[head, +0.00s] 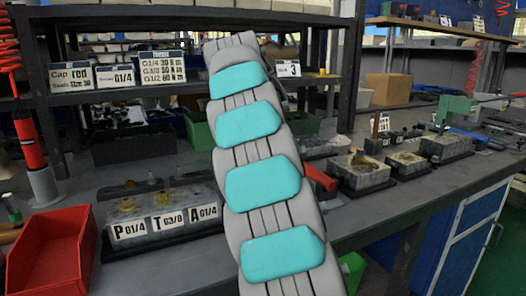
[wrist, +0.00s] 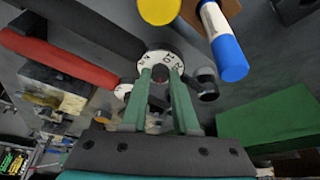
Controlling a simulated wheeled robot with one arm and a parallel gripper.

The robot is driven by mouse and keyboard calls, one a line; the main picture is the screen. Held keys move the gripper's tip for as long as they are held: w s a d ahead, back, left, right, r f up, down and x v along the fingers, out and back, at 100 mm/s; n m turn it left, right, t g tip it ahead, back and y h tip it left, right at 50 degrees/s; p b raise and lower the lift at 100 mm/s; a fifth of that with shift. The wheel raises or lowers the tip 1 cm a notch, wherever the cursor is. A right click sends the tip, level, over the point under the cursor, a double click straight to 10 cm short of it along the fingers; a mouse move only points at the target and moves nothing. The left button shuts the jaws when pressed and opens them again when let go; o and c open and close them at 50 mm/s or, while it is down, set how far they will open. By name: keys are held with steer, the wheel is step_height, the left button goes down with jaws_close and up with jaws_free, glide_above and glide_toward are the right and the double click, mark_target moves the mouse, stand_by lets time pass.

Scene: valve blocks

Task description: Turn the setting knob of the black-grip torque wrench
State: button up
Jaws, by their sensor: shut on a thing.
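My gripper (wrist: 161,78) shows in the wrist view with its two green fingers reaching up to a round knob (wrist: 160,60) with a white, numbered ring. The fingertips are at the knob's near edge, one on each side, shut on it. The black grip (wrist: 85,22) of the torque wrench runs from the upper left to the knob. In the head view my own arm hides the gripper and the knob.
A red grip (wrist: 58,60) lies beside the black one. A blue-and-white cylinder (wrist: 224,42), a yellow round part (wrist: 159,10) and a green box (wrist: 270,122) are nearby. A red bin (head: 55,255) and a valve block (head: 165,222) stand left on the bench.

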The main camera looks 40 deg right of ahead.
jaws_close()
steer(key=n+t, duration=0.1)
steer(key=n, duration=0.2)
steer(key=shift+s+n+y+b, duration=0.15)
steer(key=shift+n+y+b, duration=0.15)
steer(key=n, duration=0.2)
steer(key=n+t+y, duration=0.1)
steer(key=n, duration=0.1)
steer(key=n+t, duration=0.1)
steer(key=n, duration=0.1)
steer(key=shift+s+d+y+p, duration=0.2)
steer(key=shift+d+y+p, duration=0.1)
stand_by(0.3)
steer(key=o, duration=0.7)
jaws_free()
